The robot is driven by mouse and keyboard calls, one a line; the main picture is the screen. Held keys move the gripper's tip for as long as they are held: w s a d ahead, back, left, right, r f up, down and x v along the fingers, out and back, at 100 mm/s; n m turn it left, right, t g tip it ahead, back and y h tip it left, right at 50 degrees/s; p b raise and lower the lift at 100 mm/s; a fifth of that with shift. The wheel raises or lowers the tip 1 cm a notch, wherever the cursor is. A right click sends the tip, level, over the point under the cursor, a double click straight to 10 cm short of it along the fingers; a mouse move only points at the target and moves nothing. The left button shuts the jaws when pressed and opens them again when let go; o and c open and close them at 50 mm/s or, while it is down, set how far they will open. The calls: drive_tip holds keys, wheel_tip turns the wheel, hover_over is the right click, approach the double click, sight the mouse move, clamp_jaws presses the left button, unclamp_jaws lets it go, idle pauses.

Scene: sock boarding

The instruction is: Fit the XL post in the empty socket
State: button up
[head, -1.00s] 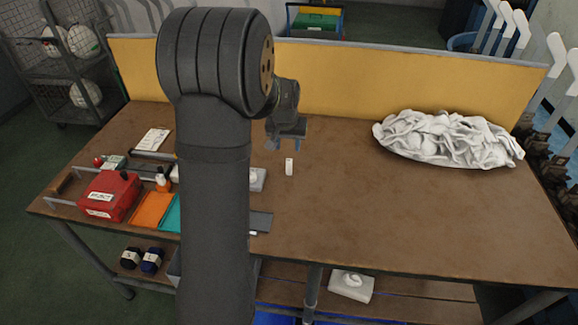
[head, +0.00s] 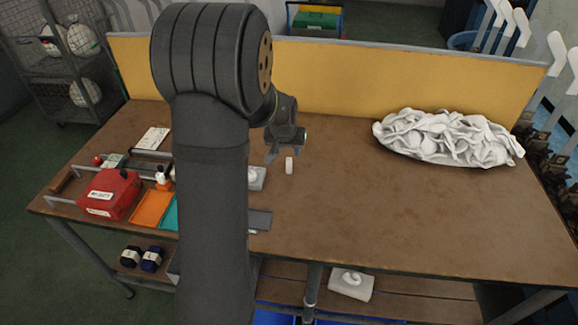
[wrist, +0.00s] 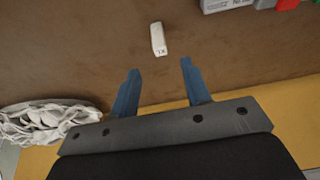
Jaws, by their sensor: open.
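The XL post (head: 289,165) is a small white block on the brown table, right of my arm. In the wrist view the post (wrist: 158,39) lies ahead of my fingertips, roughly centred between them, with dark lettering at its near end. My gripper (head: 284,155) is open and empty, just beside and above the post. In the wrist view my gripper (wrist: 159,66) shows two blue fingers spread apart, not touching the post. A grey-white block (head: 257,178) shows partly behind my arm; I cannot tell whether it holds the empty socket.
A heap of white socks (head: 447,138) lies at the right. A red box (head: 110,194) and an orange tray (head: 152,209) stand at the left. A yellow partition (head: 400,84) closes the back. The table's middle and front right are clear.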

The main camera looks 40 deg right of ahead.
sight(289, 160)
drive_tip(key=shift+x, duration=4.25)
clamp_jaws()
